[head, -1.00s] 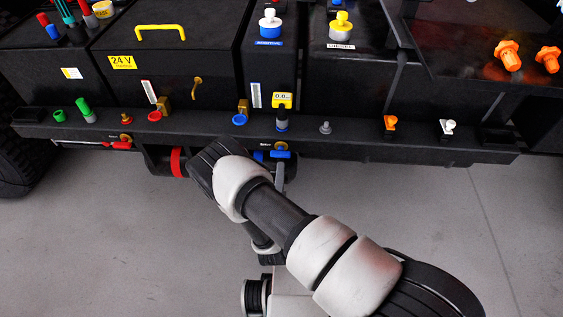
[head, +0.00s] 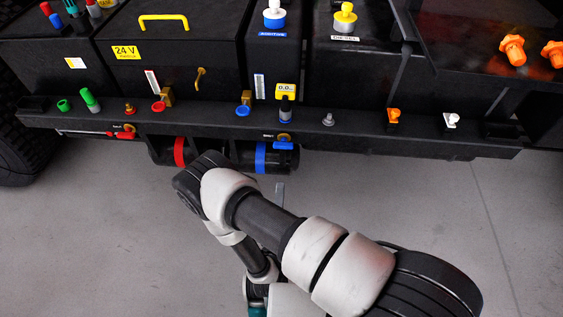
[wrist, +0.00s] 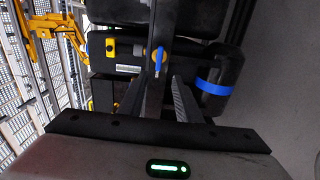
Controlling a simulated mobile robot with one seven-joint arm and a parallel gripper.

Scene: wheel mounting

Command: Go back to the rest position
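My arm (head: 265,225) reaches in from the lower right of the head view and bends down in front of the vehicle's side. The same blue lever (head: 284,145) sits by the blue-banded cylinder (head: 262,157) in the head view.
A black ledge (head: 360,137) with coloured caps and fittings runs across the vehicle. Beneath it hang a red-banded cylinder (head: 179,151) and a red lever (head: 121,134). A tyre (head: 22,150) stands at the left. The grey floor (head: 400,200) in front is clear.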

